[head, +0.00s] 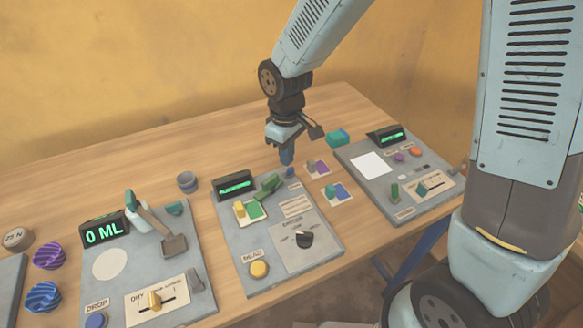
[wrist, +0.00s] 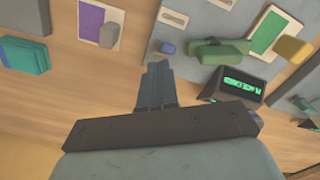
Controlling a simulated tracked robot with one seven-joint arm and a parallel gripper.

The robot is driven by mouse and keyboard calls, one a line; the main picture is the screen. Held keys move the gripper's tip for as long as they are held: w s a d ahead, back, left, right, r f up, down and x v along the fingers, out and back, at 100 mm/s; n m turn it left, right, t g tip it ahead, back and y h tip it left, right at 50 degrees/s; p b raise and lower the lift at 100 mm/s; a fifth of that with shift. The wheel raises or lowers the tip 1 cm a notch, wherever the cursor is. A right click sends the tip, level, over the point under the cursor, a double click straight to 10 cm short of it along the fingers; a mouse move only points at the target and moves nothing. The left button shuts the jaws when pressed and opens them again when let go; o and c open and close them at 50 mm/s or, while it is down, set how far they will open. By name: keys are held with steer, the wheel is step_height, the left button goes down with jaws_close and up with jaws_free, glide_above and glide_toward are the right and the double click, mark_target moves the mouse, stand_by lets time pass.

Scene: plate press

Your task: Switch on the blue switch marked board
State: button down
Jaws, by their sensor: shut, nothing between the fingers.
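My gripper (head: 287,158) is shut and empty, pointing down above the back edge of the middle panel (head: 235,262). Its closed fingers also show in the wrist view (wrist: 156,85). A blue plate with a grey piece (head: 337,193) lies on a pale card to the right. Both carry no lettering I can read, so I cannot tell which one is marked board.
A purple plate (head: 317,167) on a card and a teal block (head: 338,138) lie right of my gripper. A green lever (head: 266,187) and a lit display (head: 234,184) stand close by on the middle panel. Bare table lies behind.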

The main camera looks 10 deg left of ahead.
steer(key=shift+f, duration=0.45)
stand_by(0.3)
step_height(320, 180, up, 7)
stand_by(1.0)
steer(key=shift+r, duration=0.1)
stand_by(0.3)
steer(key=d+r+m+t, duration=0.1)
steer(key=d+r+m, duration=0.2)
steer(key=d+r, duration=0.4)
steer(key=d+r+m+t, duration=0.2)
steer(key=d+r, duration=0.3)
steer(key=d, duration=0.4)
steer(key=s+d+r+m+t, duration=0.1)
steer(key=s+d+r+m, duration=0.2)
steer(key=s+d, duration=0.2)
steer(key=s+d+r+m+t, duration=0.1)
steer(key=s+d+r+m, duration=0.2)
steer(key=d, duration=0.6)
steer(key=s+m, duration=0.1)
steer(key=s, duration=0.1)
steer(key=shift+s+d+t, duration=0.3)
steer(key=shift+s, duration=0.1)
